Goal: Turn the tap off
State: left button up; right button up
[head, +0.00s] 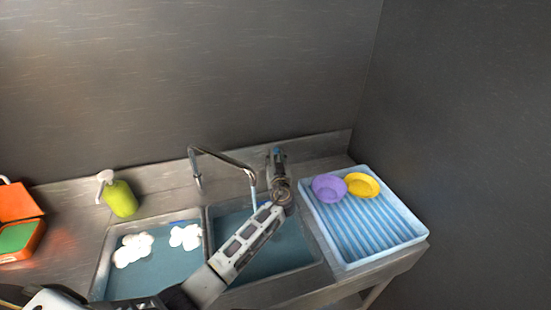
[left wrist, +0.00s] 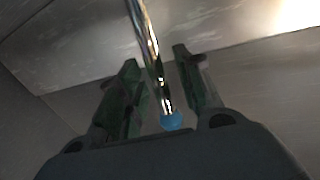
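The chrome tap (head: 222,157) stands behind the sink, its spout bent over the right basin. A short pale-blue streak (head: 254,199) hangs below the spout end and looks like water. My left gripper (head: 278,157) is just right of the spout, reaching toward the back ledge. In the left wrist view my left gripper (left wrist: 160,90) has its two fingers apart. A chrome rod with a blue tip (left wrist: 171,121) lies between them, apparently a tap part. A gap shows on its right; contact on its left is unclear. My right gripper is not in view.
The left basin (head: 150,273) holds white foam; the right basin (head: 287,250) holds bluish water. A green soap bottle (head: 121,199) stands behind left. A pale-blue drying rack (head: 372,232) at right holds a purple bowl (head: 328,188) and a yellow bowl (head: 362,185). Walls close the back and right.

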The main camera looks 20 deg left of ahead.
pick_arm(q)
grip_shut()
